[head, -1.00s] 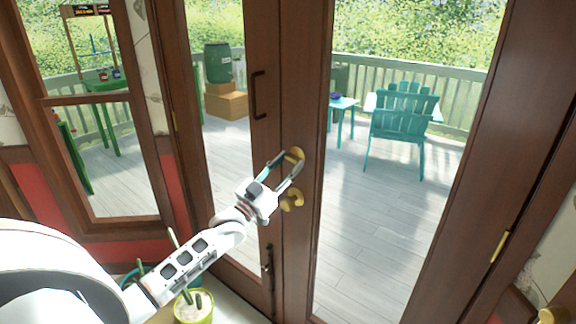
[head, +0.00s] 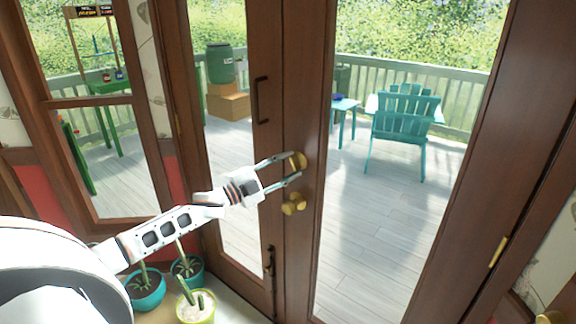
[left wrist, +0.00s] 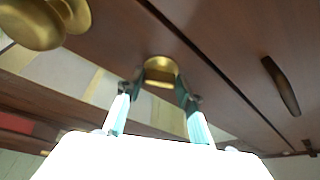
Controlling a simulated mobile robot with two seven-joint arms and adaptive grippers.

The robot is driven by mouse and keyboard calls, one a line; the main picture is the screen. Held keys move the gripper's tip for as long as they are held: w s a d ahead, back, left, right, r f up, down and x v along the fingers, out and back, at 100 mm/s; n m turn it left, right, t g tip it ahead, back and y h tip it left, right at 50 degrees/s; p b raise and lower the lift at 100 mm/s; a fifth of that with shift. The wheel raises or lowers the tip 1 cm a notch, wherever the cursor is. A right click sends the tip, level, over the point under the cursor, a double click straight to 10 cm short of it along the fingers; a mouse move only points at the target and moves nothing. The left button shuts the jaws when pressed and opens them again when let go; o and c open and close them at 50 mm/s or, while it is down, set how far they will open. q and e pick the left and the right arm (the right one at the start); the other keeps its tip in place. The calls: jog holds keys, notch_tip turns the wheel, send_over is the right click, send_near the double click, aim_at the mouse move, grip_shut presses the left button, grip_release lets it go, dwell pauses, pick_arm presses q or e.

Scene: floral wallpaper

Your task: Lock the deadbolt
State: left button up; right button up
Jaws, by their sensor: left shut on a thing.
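The brass deadbolt (head: 299,160) sits on the brown wooden door (head: 300,250), above a brass door knob (head: 294,204). My left gripper (head: 295,167) reaches in from the left, with its fingertips at the deadbolt. In the left wrist view the deadbolt (left wrist: 160,70) lies between the two fingertips of the gripper (left wrist: 160,88), which is shut on it. The fingers partly cover its lower edge. The knob (left wrist: 35,20) shows at the upper left there. Whether the bolt is thrown cannot be seen. My right gripper is not in view.
A dark pull handle (head: 262,100) is on the neighbouring panel. A small bolt (head: 269,262) sits low on it. Potted plants (head: 195,306) stand below my left arm. Beyond the glass is a deck with a teal chair (head: 405,125).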

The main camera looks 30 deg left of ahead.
pick_arm(q)
jog(key=m+p, duration=0.1)
jog(key=m+g, duration=0.1)
jog(key=m, duration=0.1)
jog(key=m+g+p, duration=0.1)
jog(key=m, duration=0.1)
jog(key=shift+r+p, duration=0.35)
jog(key=shift+m, duration=0.4)
jog(key=shift+o, duration=0.2)
jog(key=shift+f, duration=0.1)
jog(key=shift+c, duration=0.2)
jog(key=o, duration=1.1)
